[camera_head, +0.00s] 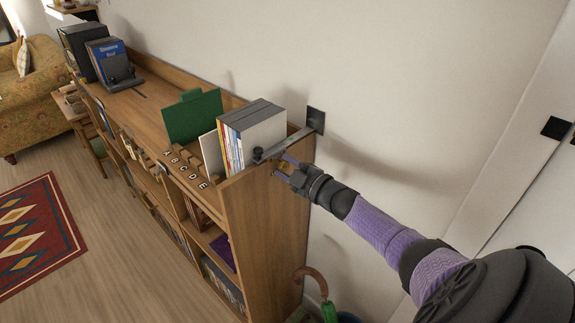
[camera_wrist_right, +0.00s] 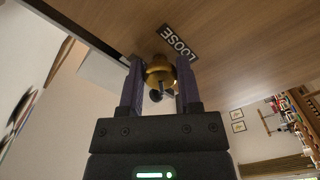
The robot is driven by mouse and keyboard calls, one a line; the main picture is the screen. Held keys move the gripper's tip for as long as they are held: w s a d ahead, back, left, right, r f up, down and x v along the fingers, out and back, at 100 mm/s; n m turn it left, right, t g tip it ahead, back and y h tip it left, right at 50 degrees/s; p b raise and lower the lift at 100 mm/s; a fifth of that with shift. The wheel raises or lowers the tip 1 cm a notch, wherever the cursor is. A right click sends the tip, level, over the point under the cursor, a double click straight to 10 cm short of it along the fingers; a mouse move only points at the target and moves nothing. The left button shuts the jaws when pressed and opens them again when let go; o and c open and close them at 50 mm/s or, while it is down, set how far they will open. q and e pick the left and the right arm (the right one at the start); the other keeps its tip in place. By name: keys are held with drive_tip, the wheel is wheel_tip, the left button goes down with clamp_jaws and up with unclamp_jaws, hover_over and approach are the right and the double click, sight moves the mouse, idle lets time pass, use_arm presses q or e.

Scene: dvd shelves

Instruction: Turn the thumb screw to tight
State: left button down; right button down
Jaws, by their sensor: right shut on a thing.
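The thumb screw (camera_wrist_right: 160,73) is a round brass-coloured knob on the wooden end panel (camera_head: 262,215) of the shelf. A dark label (camera_wrist_right: 179,43) reading LOOSE is beside it in the right wrist view. My right gripper (camera_head: 281,167) reaches the upper part of this panel from the right. In the right wrist view my right gripper (camera_wrist_right: 159,80) has one finger on each side of the brass knob and is shut on it. The knob cannot be made out in the head view. My left gripper is not in view.
A metal bracket (camera_head: 284,145) runs from the shelf top to a dark wall plate (camera_head: 316,120), just above my right gripper. Books (camera_head: 252,138) and a green divider (camera_head: 194,117) stand on top. The wall is close behind; floor lies open at left.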

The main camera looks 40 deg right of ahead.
drive_tip(key=m, duration=0.5)
drive_tip(key=shift+p, duration=0.35)
drive_tip(key=shift+a+f+m, duration=0.1)
drive_tip(key=shift+m, duration=2)
drive_tip(key=shift+c, duration=1.7)
unclamp_jaws()
drive_tip(key=s+p, duration=0.3)
drive_tip(key=s, duration=0.7)
drive_tip(key=shift+d+p, duration=0.35)
drive_tip(key=shift+d, duration=0.1)
